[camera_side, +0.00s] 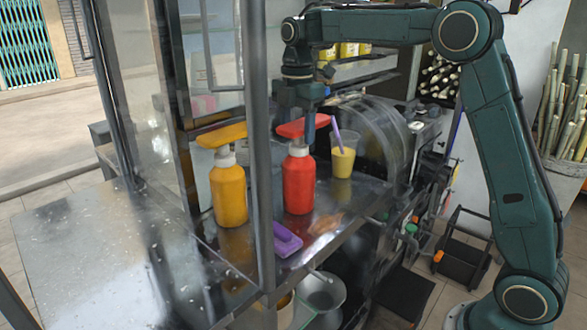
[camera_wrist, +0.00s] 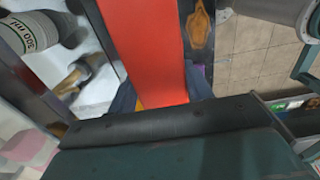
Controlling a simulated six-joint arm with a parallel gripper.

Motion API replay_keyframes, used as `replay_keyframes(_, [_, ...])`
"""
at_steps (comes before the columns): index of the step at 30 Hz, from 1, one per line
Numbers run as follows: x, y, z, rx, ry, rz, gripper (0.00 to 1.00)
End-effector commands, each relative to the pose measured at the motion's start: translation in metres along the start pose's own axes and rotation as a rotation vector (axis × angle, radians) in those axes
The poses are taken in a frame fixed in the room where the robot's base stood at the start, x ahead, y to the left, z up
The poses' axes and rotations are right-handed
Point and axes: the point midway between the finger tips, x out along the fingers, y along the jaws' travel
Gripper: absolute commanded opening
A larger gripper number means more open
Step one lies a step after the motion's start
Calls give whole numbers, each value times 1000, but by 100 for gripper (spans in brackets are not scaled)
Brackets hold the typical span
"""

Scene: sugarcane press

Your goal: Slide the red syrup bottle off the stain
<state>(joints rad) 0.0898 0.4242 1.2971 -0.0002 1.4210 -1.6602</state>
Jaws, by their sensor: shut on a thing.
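The red syrup bottle (camera_side: 298,185) stands upright on the metal counter, with a white collar and a flat red pump top (camera_side: 292,129). My gripper (camera_side: 299,122) reaches down from above and is shut on the pump top, one finger on each side. In the wrist view the red top (camera_wrist: 152,50) fills the middle between my fingers (camera_wrist: 160,95). A brown stain (camera_side: 326,223) lies on the counter just right of the bottle's base; it also shows in the wrist view (camera_wrist: 200,30) beside the red top. Whether it runs under the bottle is hidden.
A yellow bottle (camera_side: 228,192) stands to the left, behind a metal post (camera_side: 258,150). A purple scrubber (camera_side: 286,239) lies near the counter's front edge. A cup of yellow juice (camera_side: 343,160) with a purple straw stands right of the bottle, by the press.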

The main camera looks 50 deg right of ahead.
Motion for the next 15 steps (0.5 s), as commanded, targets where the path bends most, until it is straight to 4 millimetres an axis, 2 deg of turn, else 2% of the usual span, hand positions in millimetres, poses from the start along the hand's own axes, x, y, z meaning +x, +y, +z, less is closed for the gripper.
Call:
replay_keyframes(9, [-1,28,0,-1,0,5,0])
replay_keyframes(15, [-1,40,0,-1,0,5,0])
